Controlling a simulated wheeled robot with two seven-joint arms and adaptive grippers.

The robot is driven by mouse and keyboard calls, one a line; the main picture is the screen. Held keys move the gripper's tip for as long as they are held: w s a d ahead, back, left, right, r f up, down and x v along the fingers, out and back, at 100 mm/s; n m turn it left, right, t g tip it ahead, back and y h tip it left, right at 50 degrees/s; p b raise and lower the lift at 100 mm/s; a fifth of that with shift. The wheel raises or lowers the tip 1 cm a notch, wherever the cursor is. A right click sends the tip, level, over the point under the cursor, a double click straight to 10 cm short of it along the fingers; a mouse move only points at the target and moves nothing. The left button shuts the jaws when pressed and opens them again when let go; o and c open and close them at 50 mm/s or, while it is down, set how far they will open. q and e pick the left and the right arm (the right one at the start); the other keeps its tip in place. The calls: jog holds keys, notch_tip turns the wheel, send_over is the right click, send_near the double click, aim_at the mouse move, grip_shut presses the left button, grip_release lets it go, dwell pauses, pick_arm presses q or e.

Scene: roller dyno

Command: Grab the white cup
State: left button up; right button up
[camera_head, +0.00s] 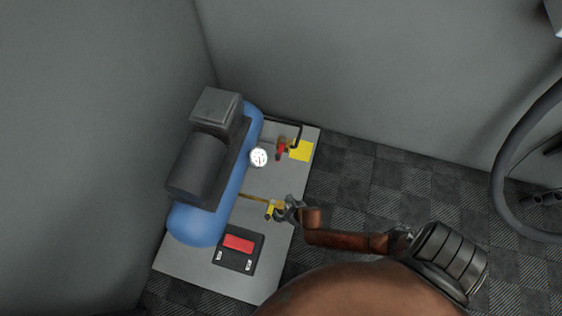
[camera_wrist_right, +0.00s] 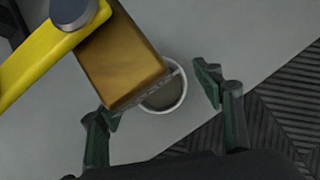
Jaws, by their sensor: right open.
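The white cup (camera_wrist_right: 168,97) shows in the right wrist view as a round white rim with a grey inside, resting on the grey base plate. A brass block hides its upper left part. My right gripper (camera_wrist_right: 160,98) is open, one finger on each side of the cup in the picture; I cannot tell how far above it they are. In the head view my right gripper (camera_head: 284,209) is over the plate's right side by a small yellow-handled valve. I cannot make out the cup there. My left gripper is not in view.
The brass block (camera_wrist_right: 120,58) and a yellow lever (camera_wrist_right: 45,55) are close to my right gripper's left finger. A blue compressor tank (camera_head: 197,224), gauge (camera_head: 258,157) and red switch (camera_head: 238,243) stand on the plate (camera_head: 190,267). Dark checkered floor (camera_head: 390,180) is open to the right.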

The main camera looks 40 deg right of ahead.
jog(key=shift+c, duration=0.7)
jog(key=c, duration=1)
jog(key=shift+r, duration=0.1)
